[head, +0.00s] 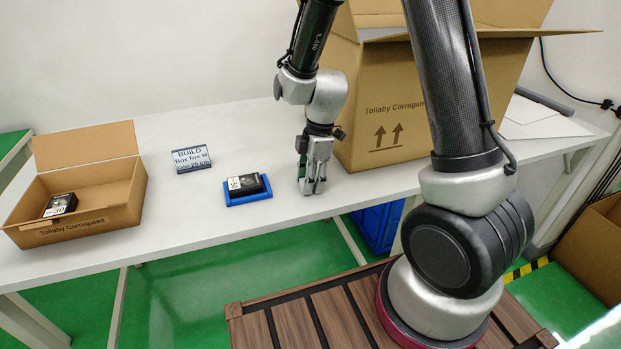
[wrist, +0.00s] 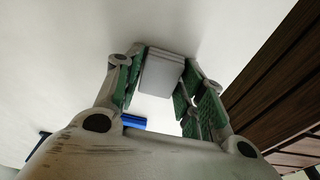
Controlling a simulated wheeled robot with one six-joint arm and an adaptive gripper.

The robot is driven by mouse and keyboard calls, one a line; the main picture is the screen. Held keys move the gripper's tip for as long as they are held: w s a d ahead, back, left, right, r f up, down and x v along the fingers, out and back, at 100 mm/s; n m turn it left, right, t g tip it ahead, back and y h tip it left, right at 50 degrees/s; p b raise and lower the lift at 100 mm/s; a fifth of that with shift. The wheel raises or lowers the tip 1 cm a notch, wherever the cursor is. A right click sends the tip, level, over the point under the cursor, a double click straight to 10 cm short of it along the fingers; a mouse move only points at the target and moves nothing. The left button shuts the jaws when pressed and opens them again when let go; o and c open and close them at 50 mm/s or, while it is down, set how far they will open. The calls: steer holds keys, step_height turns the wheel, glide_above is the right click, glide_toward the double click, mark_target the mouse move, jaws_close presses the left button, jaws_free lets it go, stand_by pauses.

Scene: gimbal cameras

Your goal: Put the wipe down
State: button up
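The wipe shows in the wrist view as a pale grey-white folded block (wrist: 161,72) between the green finger pads of my gripper (wrist: 160,88). The pads sit against it on both sides, so my gripper looks shut on it. In the head view my gripper (head: 314,186) points down, low over the white table (head: 210,232), just right of the blue tray. The wipe is hard to make out there among the fingers. I cannot tell whether it touches the table.
The blue tray (head: 249,198) holds a black box (head: 245,183). An open carton (head: 91,219) with another black box (head: 60,205) is at the left. A big carton (head: 375,95) stands right behind my gripper. The table front is clear.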

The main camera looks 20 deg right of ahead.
steer(key=shift+o, duration=0.8)
steer(key=r, duration=0.5)
steer(key=d+r, duration=0.1)
steer(key=r, duration=0.1)
steer(key=shift+d+r, duration=0.1)
steer(key=shift+r, duration=0.25)
